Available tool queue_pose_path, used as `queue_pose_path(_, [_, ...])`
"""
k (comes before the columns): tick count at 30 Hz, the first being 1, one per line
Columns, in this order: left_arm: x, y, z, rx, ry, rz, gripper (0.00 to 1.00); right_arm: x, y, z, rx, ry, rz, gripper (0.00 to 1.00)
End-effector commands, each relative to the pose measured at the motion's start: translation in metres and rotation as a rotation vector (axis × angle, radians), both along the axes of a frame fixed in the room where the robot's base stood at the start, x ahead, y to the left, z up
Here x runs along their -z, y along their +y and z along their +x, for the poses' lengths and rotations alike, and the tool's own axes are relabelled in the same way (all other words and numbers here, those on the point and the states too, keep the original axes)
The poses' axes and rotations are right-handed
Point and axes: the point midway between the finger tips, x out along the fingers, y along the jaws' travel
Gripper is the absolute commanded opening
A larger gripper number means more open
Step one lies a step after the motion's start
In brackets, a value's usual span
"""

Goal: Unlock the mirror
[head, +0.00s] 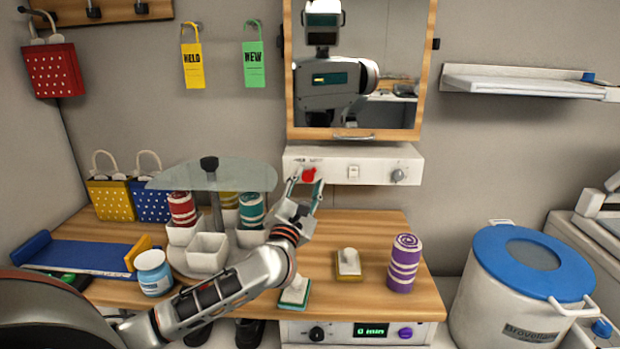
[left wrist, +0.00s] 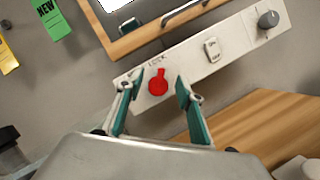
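The wood-framed mirror (head: 430,70) hangs on the wall and shows my reflection. Below it is a white control panel (head: 375,168) with a red knob (head: 309,174) at its left end; small lettering is above the knob. In the left wrist view the red knob (left wrist: 158,84) sits between the fingers, its pointer turned up. My left gripper (head: 305,182) is open, its teal-padded fingers on either side of the knob; I cannot tell whether they touch it. In the left wrist view the left gripper (left wrist: 153,100) is empty. My right gripper is not in view.
The panel also has a white switch (head: 354,172) and a grey knob (head: 398,175). Below, the wooden table (head: 350,225) holds a carousel (head: 212,177) with cups, a purple striped roll (head: 404,263) and stamp-like blocks (head: 348,264). A blue-lidded bin (head: 480,250) stands right.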

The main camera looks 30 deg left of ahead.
Motion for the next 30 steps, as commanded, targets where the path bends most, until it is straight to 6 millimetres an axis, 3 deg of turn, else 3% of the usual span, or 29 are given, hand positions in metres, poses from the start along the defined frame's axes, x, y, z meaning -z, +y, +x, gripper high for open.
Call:
queue_pose_path(6, [-0.0036,0.0035,0.0134,0.0,0.001,0.001,0.37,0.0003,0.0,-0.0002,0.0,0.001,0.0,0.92])
queue_pose_path(14, [-0.0039,0.0038,0.014,0.0,0.001,0.001,0.37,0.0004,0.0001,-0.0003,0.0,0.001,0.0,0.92])
queue_pose_path(18, [-0.004,0.0037,0.0139,0.0,0.001,0.001,0.01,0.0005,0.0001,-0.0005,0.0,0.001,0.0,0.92])
queue_pose_path(30, [-0.0028,0.004,0.0137,0.0,-0.022,-0.035,0.0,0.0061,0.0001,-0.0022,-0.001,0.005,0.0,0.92])
